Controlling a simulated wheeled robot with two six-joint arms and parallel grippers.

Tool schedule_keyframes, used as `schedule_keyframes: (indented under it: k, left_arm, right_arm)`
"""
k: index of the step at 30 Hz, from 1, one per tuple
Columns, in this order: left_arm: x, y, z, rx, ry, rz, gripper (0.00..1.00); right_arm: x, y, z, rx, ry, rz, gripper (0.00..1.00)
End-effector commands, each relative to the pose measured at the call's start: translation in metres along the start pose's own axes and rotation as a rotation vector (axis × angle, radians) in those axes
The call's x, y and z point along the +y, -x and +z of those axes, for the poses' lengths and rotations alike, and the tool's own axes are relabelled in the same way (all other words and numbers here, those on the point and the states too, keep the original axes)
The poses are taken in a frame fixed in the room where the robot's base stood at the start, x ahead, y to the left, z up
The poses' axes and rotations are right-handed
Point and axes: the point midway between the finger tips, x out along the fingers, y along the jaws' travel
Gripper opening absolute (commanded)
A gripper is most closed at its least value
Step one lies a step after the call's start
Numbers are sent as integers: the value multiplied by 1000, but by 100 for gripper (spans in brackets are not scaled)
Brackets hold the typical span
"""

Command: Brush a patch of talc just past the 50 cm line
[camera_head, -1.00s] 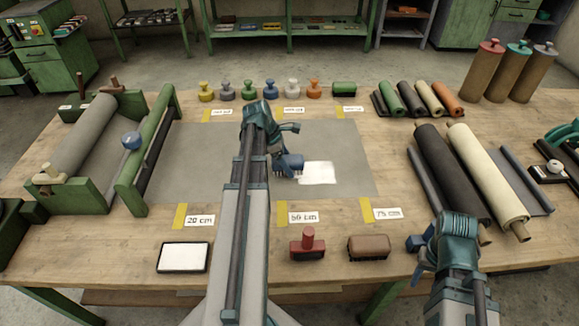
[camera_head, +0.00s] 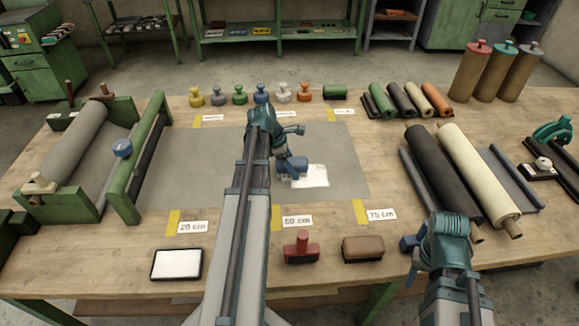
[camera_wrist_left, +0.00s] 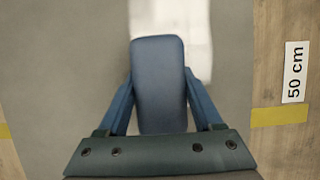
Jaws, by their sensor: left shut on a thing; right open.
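My left gripper (camera_head: 290,160) is shut on a blue brush (camera_head: 292,168), held at the left edge of a white talc patch (camera_head: 311,178) on the grey sheet (camera_head: 345,155). In the left wrist view the brush's blue back (camera_wrist_left: 158,85) sits between the fingers, with the pale patch (camera_wrist_left: 195,28) beyond it; bristles are hidden there. The "50 cm" label (camera_head: 297,221) and its yellow tape (camera_head: 277,218) lie at the front; the label also shows in the wrist view (camera_wrist_left: 295,72). The patch lies right of that tape. My right gripper (camera_head: 411,243) is open and empty at the front right.
A red-handled stamp (camera_head: 301,247), a brown brush (camera_head: 362,249) and a white pad (camera_head: 177,264) stand along the front. A green roller stand (camera_head: 126,205) is at left. A black roll (camera_head: 437,175) and a cream roll (camera_head: 478,175) lie at right. Several coloured stamps line the back.

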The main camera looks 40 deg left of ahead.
Motion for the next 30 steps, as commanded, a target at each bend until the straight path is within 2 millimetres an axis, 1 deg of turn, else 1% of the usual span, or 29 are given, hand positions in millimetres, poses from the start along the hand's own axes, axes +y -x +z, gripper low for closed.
schedule_keyframes:
  k: [5,15,23,30]
  left_arm:
    - [0,-4,8,0,-2,0,23]
    - [0,-12,34,0,-2,-1,23]
    - [0,-14,37,0,-1,0,23]
    - [0,-20,50,0,-2,0,23]
  right_arm:
    - [0,0,0,0,0,0,50]
    - [0,2,0,0,0,0,50]
    - [0,2,0,0,0,0,50]
    - [0,1,0,0,0,0,50]
